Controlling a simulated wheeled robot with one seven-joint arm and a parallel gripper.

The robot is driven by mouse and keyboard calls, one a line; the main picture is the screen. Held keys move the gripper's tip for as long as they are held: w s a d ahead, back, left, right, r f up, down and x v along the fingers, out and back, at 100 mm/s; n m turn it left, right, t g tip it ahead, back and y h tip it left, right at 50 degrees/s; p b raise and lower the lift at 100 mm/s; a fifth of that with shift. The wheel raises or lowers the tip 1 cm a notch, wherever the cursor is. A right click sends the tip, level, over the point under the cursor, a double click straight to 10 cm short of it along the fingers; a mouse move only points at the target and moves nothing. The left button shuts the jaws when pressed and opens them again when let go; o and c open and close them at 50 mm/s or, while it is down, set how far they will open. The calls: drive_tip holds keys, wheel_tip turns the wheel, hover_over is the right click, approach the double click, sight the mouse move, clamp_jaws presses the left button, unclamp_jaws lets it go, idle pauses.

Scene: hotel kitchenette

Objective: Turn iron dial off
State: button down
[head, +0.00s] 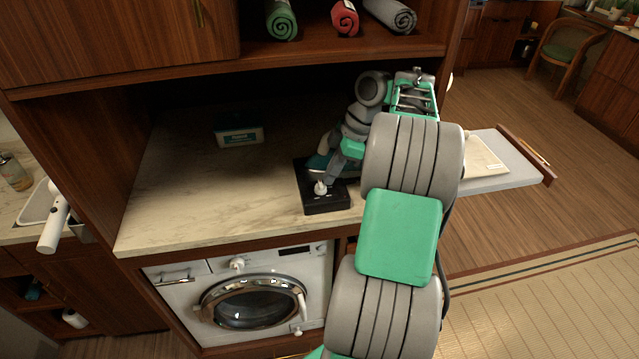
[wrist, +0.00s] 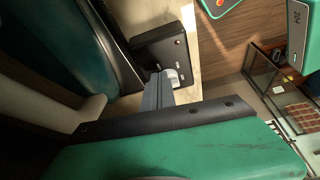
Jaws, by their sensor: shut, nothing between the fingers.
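The black iron base (head: 328,205) sits near the front edge of the marble counter, with a white dial (head: 320,187) on its top. A dark teal part, which looks like the iron (head: 317,162), stands behind it, partly hidden by my arm. My gripper (head: 332,182) is shut and empty, pointing down right beside the dial. In the wrist view my gripper (wrist: 158,90) has its grey fingertips close against the white dial (wrist: 171,78); I cannot tell if they touch. The black base (wrist: 163,48) and the large teal iron (wrist: 75,50) also show there. The dial's setting is not readable.
A white and teal box (head: 239,136) stands further back on the counter (head: 190,200). A shelf with rolled towels (head: 345,18) hangs above. A washing machine (head: 250,300) is below. The counter's left part is clear.

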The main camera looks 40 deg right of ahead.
drive_tip(key=shift+w, duration=0.15)
idle(0.5)
drive_tip(key=shift+w+a, duration=0.25)
drive_tip(key=shift+w, duration=0.2)
drive_tip(key=shift+s, duration=0.1)
